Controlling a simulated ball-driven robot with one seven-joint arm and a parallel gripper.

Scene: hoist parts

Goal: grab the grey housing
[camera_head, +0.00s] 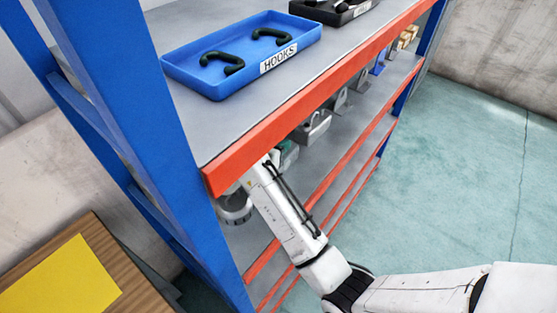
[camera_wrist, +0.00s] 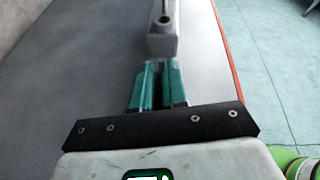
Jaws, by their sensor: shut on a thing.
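The grey housing (camera_wrist: 162,46) is a blocky grey part with an upright post on it, at the top middle of the wrist view. My gripper (camera_wrist: 160,68) has two teal fingers, close together and shut on the housing at their tips. In the head view my white arm reaches under the orange beam into the shelf level below. A bit of teal of my gripper (camera_head: 288,153) shows there beside a grey part (camera_head: 313,128), which looks like the same housing. The beam and my arm hide much of the grip. I cannot tell whether the housing touches the shelf.
The orange beam (camera_head: 310,100) runs close above my arm. More grey parts (camera_head: 340,100) stand farther along the same level. A blue tray (camera_head: 200,80) labelled HOOKS, with two dark hooks, sits on the upper shelf. A blue upright (camera_head: 130,110) stands at left. Open floor lies right.

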